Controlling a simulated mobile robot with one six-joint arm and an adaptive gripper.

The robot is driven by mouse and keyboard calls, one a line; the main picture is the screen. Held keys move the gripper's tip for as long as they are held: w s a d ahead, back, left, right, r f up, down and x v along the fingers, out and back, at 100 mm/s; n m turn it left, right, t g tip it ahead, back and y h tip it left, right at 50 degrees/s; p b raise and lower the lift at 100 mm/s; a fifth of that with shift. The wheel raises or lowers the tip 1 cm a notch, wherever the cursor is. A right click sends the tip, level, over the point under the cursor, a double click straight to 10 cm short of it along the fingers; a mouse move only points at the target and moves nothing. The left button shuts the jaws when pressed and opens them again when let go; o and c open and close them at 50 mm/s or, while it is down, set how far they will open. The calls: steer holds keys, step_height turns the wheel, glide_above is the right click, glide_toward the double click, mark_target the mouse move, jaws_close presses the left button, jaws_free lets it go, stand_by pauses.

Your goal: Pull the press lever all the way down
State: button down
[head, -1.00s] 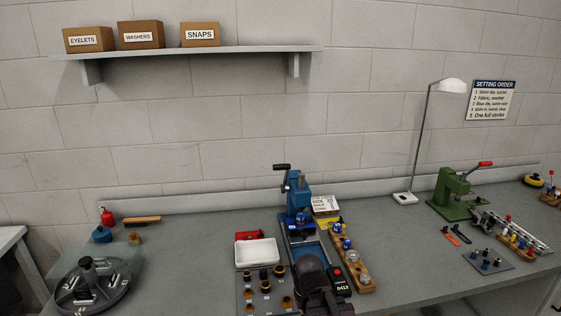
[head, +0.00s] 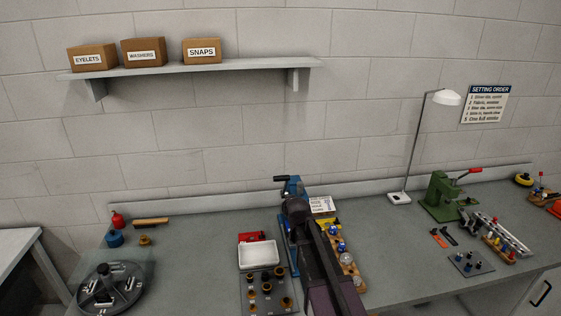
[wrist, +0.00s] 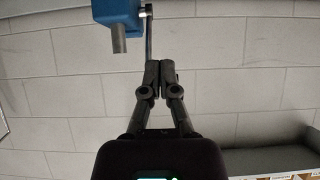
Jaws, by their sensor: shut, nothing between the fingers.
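The blue press (head: 285,222) stands on the bench, mostly hidden behind my arm in the head view. Its black lever handle (head: 281,178) sticks out to the left at the top. In the wrist view, the press's blue head (wrist: 116,12) is at the top with a grey cylinder projecting from it. A dark lever rod (wrist: 149,35) runs beside it towards my fingertips. My gripper (wrist: 160,66) is shut and empty, with its tips close to the end of that rod. I cannot tell whether they touch. The head view hides the fingertips.
A white tray (head: 258,254) and a plate of dies (head: 266,290) lie left of the press. A wooden rack (head: 347,263) stands close on its right. A lamp (head: 416,150) and a green press (head: 440,195) are further right. A wall shelf (head: 190,70) holds labelled boxes.

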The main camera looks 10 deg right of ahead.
mark_target(281, 176)
steer(key=w+r+t+p, duration=0.4)
steer(key=w+r, duration=0.3)
steer(key=r, duration=0.4)
steer(key=shift+r, duration=0.15)
steer(key=shift+w, duration=0.15)
steer(key=w+f+b, duration=0.1)
steer(key=w, duration=0.1)
steer(key=w+f+b, duration=0.2)
steer(key=w, duration=0.1)
steer(key=w+f+b, duration=0.2)
steer(key=w, duration=0.1)
steer(key=shift+s+f+b, duration=0.25)
steer(key=shift+f+b, duration=0.15)
steer(key=shift+f, duration=0.05)
steer(key=shift+s, duration=0.15)
